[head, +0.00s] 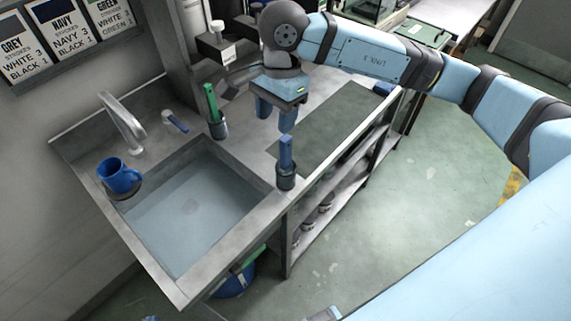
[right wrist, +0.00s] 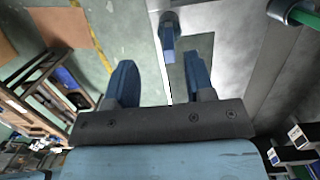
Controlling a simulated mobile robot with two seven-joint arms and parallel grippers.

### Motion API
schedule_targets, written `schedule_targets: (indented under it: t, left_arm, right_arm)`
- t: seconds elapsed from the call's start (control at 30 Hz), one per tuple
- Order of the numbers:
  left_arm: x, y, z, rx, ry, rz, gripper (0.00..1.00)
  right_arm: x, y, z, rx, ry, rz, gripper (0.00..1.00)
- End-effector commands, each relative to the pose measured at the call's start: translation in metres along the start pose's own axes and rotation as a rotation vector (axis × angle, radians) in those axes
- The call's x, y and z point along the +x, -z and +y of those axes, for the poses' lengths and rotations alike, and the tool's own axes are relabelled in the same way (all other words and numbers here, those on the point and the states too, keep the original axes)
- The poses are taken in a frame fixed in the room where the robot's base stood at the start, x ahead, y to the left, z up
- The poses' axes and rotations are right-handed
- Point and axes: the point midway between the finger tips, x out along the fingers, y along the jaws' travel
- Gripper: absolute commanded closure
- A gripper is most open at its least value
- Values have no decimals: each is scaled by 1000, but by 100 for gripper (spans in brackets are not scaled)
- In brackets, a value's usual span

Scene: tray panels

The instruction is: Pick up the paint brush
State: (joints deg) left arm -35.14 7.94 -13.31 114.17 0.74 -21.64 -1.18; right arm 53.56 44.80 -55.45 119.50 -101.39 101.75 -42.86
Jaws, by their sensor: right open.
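A blue upright handle (head: 286,152), which looks like the paint brush, stands in a dark cup (head: 286,178) at the sink counter's front edge. Its lower end is hidden in the cup. The handle also shows in the right wrist view (right wrist: 168,38), beyond and between the fingertips. My right gripper (head: 275,112) is open and empty, with its fingers pointing down, a little behind and above the handle in the head view. It also shows open in the right wrist view (right wrist: 160,62). My left gripper is not in view.
A green handle (head: 211,100) stands in another dark cup (head: 218,130) behind the sink. A blue mug (head: 120,178) sits at the sink's left corner by the tap (head: 122,122). A dark mat (head: 335,125) covers the counter to the right. The sink basin (head: 190,215) is clear.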

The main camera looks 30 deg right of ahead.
Motion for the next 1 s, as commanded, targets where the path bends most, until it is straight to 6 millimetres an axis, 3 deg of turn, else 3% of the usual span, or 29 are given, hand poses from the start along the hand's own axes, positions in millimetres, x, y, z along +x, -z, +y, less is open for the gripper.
schedule_targets:
  t: [0.1, 0.23, 0.6, 0.87, 1.0]
  left_arm:
    - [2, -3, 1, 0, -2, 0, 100]
    - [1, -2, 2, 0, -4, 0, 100]
    - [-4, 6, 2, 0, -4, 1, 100]
    - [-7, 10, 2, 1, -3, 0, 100]
    - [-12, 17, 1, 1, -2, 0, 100]
  right_arm:
    - [-14, 23, -2, -8, 19, 129, 51]
    - [-11, 32, -2, -7, 19, 171, 51]
    - [54, 42, -4, -7, 18, 166, 51]
    - [73, 45, -5, -7, 19, 165, 51]
    - [94, 48, -6, -7, 16, 165, 51]
